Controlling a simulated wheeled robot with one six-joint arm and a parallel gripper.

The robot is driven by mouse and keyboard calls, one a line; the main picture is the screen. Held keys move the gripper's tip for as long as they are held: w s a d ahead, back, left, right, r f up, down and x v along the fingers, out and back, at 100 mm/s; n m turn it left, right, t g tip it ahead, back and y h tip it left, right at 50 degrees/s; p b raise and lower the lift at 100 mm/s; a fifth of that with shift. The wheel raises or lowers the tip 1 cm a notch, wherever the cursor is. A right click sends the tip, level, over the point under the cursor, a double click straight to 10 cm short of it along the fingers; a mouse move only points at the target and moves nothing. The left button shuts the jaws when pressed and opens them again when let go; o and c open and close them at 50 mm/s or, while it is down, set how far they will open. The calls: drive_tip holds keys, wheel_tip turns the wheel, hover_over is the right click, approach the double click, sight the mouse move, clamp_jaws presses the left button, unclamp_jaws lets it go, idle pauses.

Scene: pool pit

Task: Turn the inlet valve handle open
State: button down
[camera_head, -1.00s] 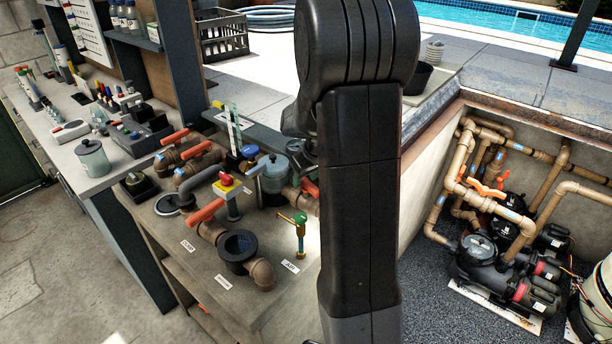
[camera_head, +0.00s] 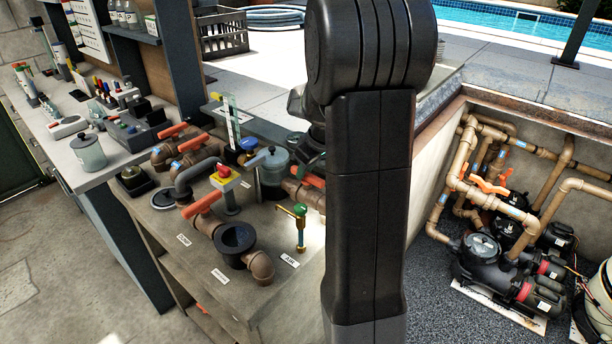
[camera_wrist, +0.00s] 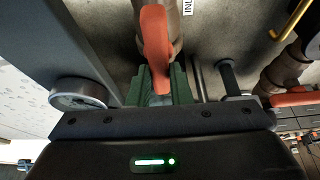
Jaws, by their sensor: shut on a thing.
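The inlet valve handle (camera_wrist: 156,40) is an orange lever in the upper middle of the wrist view. It sits over a brown pipe, beside a white label that starts with "INL" (camera_wrist: 187,7). My gripper (camera_wrist: 163,85) has green finger pads, and they are shut on the lower end of this handle.
A brass air tap (camera_head: 299,228) and a drain valve with an orange handle (camera_head: 203,202) stand left of my arm on the bench. The pump pit (camera_head: 490,250) lies to the right.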

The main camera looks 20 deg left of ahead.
idle(0.3)
drive_tip(key=c, duration=1.3)
unclamp_jaws()
drive_tip(key=shift+r, duration=0.1)
drive_tip(key=b+v, duration=0.1)
drive_tip(key=v, duration=1.2)
drive_tip(key=shift+d+r, duration=0.2)
drive_tip(key=shift+r, duration=0.1)
drive_tip(key=shift+w+f, duration=0.1)
